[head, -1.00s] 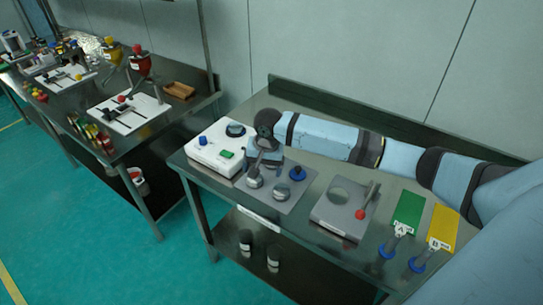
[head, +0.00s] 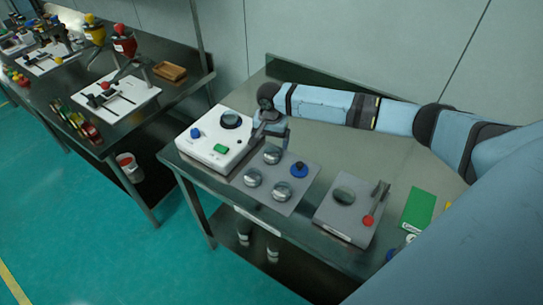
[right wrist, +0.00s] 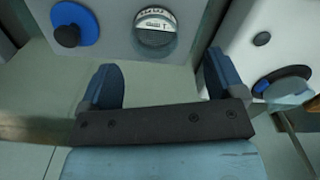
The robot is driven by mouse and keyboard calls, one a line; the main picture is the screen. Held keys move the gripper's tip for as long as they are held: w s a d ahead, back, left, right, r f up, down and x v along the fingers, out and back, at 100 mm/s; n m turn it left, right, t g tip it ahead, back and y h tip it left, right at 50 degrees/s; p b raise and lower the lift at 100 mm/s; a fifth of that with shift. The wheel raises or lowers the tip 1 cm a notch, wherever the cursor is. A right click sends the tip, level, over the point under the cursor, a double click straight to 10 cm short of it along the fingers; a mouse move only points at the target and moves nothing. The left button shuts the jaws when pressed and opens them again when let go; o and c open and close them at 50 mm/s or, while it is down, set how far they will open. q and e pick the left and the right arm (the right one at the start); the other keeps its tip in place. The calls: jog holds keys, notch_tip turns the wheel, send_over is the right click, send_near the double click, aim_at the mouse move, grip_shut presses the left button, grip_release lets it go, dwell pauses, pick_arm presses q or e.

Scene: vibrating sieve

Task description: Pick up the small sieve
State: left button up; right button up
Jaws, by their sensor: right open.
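Several round metal pieces sit in a grey holder plate (head: 300,205): one at the back (head: 272,154), one at front left (head: 253,178) and one at front right (head: 283,191). I cannot tell by size which is the small sieve. A metal piece with a white printed label (right wrist: 156,32) shows ahead of my fingers in the right wrist view. My right gripper (head: 259,132) is open and empty, above the gap between the white machine and the plate's back edge. Its fingers (right wrist: 160,82) are apart from the labelled piece. My left gripper is out of view.
A white machine (head: 205,152) with blue and green buttons stands left of the plate. A blue knobbed lid (head: 299,170) sits on the plate. A grey box (head: 335,222) with a red-knobbed lever and a green mat (head: 418,207) are to the right. The table behind is clear.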

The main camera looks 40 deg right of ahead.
aim_at(272, 154)
jog(key=shift+s+f+p, duration=0.2)
jog(key=shift+f+p, duration=0.05)
jog(key=shift+f, duration=1.25)
jog(key=shift+s+f+p, duration=0.15)
jog(key=shift+f+p, duration=0.05)
jog(key=shift+f, duration=1.3)
jog(key=c, duration=1)
